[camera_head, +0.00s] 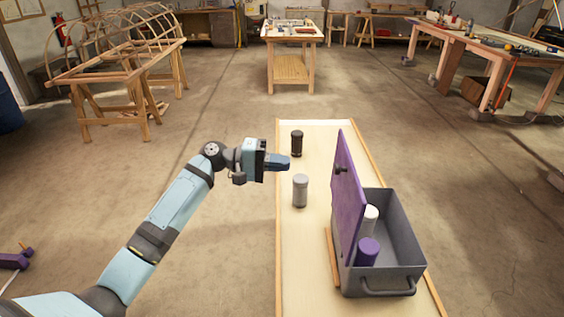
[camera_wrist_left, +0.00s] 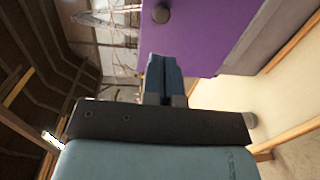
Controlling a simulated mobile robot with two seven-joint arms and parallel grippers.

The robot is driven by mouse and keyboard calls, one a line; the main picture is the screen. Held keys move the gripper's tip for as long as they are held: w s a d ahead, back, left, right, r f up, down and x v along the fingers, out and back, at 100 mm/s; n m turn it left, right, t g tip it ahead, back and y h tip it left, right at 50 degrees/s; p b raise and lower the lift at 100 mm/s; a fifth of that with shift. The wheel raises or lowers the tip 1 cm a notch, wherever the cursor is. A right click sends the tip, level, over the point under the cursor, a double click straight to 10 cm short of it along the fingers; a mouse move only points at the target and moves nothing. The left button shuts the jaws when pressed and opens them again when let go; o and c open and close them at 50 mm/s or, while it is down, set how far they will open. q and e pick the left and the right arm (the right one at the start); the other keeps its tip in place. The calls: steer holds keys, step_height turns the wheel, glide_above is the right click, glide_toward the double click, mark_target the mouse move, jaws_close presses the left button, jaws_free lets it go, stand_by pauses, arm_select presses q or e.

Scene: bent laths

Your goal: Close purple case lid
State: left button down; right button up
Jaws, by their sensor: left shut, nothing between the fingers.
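A grey case (camera_head: 402,225) stands on the bench with its purple lid (camera_head: 347,192) raised upright along the left side. The lid has a dark round knob (camera_head: 341,169) on its left face. A purple cylinder (camera_head: 368,251) and a white cylinder (camera_head: 371,218) stand inside the case. My left gripper (camera_head: 284,162) is shut and empty, to the left of the lid and apart from it, pointing right. In the left wrist view its fingers (camera_wrist_left: 164,75) show in front of the purple lid (camera_wrist_left: 205,35) and below the knob (camera_wrist_left: 161,14). My right gripper is not in view.
A black jar (camera_head: 297,143) stands beyond my left gripper on the pale bench top (camera_head: 300,260), and a grey jar (camera_head: 300,190) stands nearer. The bench has raised wooden edges. A wooden strip (camera_head: 333,258) lies along the case's left side.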

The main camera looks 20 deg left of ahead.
arm_select(q)
steer(key=p+x, duration=0.1)
steer(key=x, duration=0.9)
steer(key=shift+d+p, duration=0.15)
steer(key=shift+p, duration=0.15)
steer(key=shift+w+f, duration=0.1)
steer(key=shift+w, duration=0.1)
